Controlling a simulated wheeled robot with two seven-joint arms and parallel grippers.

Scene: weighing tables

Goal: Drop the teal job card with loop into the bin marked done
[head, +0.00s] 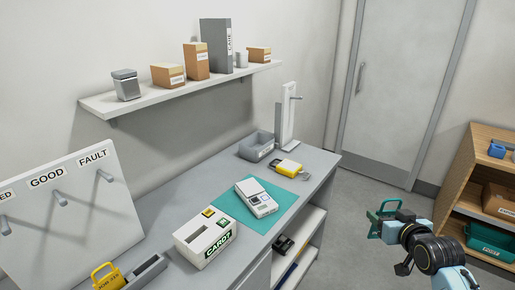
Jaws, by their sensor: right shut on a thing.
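My right gripper (388,224) is at the lower right, over the floor between the workbench and the wooden shelf unit. It is shut on the teal job card with loop (376,215). The teal loop stands up from the jaws, and part of the card is hidden by the gripper. I cannot read the word done on any bin. A small grey bin (256,151) with a label too small to read stands at the far end of the bench. My left gripper is out of view.
A white slotted box (189,236), a scale-like device on a teal mat (228,205) and a yellow tag (288,167) are on the bench. A pegboard (75,175) reads GOOD and FAULT. A shelf unit at right holds a teal crate (490,240). Open floor lies between.

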